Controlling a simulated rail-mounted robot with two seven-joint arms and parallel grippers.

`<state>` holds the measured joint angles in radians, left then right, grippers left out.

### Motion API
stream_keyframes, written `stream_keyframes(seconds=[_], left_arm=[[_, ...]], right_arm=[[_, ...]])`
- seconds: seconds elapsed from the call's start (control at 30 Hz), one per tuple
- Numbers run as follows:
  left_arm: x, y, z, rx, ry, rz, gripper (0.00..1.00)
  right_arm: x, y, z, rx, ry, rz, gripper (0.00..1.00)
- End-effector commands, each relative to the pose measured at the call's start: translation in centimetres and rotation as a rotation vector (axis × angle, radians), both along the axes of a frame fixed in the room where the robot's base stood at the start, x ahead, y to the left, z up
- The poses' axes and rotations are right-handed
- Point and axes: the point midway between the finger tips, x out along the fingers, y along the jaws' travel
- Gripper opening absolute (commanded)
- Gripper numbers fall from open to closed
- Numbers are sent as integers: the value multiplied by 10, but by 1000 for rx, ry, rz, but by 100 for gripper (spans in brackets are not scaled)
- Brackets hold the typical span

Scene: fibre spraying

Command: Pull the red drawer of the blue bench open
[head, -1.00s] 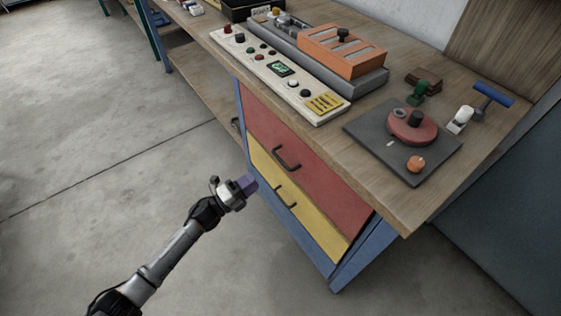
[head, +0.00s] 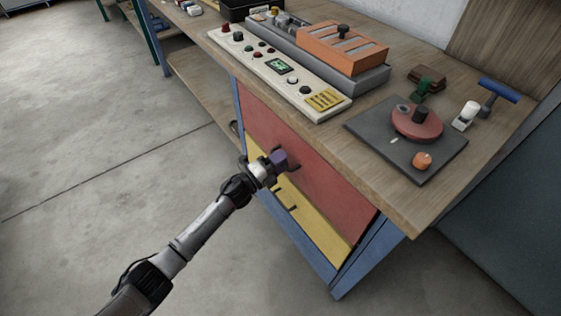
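The blue bench (head: 365,262) has a wooden top and two drawer fronts on its near side. The red drawer (head: 320,182) is the upper one and looks closed. The yellow drawer (head: 315,229) with its dark handle (head: 286,200) is below it. My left gripper (head: 281,160) is at the red drawer's handle, in front of the red face. It covers most of that handle; a dark end shows beside the fingers. I cannot tell whether the fingers are around the handle or only near it, or whether they are shut. My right gripper is not in view.
On the bench top (head: 400,203) stand a white control panel (head: 280,75), an orange block (head: 342,50) and a dark plate (head: 420,160) with a red disc. The concrete floor (head: 100,130) left of the bench is clear.

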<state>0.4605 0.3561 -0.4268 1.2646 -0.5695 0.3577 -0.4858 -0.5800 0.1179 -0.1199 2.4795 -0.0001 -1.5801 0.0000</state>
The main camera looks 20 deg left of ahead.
Motion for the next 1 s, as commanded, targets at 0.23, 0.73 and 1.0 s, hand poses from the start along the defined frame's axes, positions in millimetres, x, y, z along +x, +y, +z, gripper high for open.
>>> stream_keyframes(seconds=[0.23,0.73,1.0], left_arm=[[0,0,0,0,0,0,34],[0,0,0,-1,-1,0,0],[-1,0,0,0,0,-1,0]], right_arm=[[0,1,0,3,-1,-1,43],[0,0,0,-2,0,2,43],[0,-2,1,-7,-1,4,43]])
